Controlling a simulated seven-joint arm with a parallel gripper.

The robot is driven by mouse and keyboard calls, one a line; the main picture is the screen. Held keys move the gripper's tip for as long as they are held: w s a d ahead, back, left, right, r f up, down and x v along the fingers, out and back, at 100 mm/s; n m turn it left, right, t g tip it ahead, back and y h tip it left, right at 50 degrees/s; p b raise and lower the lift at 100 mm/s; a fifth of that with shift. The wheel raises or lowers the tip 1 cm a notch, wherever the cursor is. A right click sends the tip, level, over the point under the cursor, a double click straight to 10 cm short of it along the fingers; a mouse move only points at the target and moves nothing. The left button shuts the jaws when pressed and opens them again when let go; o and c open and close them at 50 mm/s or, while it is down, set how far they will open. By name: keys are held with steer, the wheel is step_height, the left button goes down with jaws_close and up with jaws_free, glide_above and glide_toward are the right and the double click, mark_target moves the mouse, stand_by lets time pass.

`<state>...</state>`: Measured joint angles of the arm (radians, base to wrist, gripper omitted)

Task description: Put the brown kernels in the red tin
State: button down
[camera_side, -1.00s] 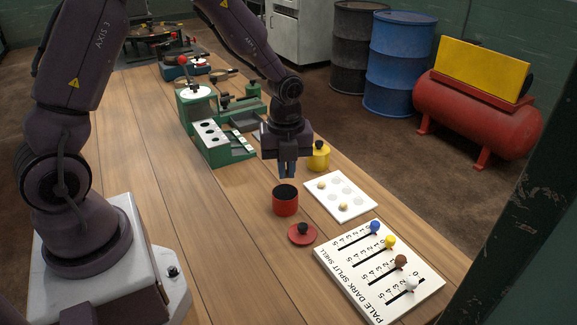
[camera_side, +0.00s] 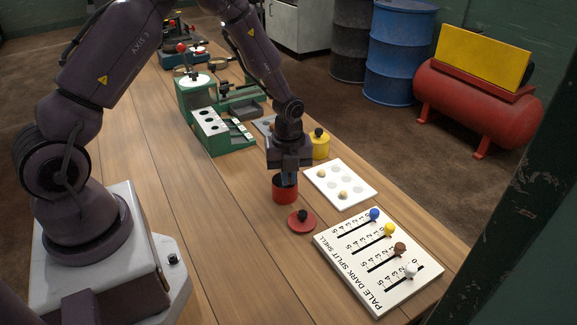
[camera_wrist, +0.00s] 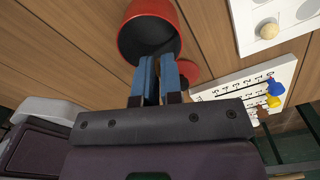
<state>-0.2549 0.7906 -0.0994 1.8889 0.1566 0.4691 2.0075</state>
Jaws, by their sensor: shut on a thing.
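The open red tin (camera_side: 286,194) stands on the bench, its dark inside showing in the wrist view (camera_wrist: 148,38). My gripper (camera_side: 288,183) points down at the tin's mouth; the side view does not tell whether the tips are inside or just above. In the wrist view my blue fingers (camera_wrist: 156,65) are close together beside the tin's rim. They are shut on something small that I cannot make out. I see no brown kernel for certain.
A red lid (camera_side: 301,223) with a black knob lies in front of the tin. A slider board (camera_side: 352,292) with coloured knobs is at the front right. A yellow tin (camera_side: 321,148) and a green device (camera_side: 222,140) stand behind. The bench's left is clear.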

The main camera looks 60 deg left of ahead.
steer(key=c, duration=1.2)
jaws_free()
step_height(320, 180, up, 13)
steer(key=shift+f, duration=0.1)
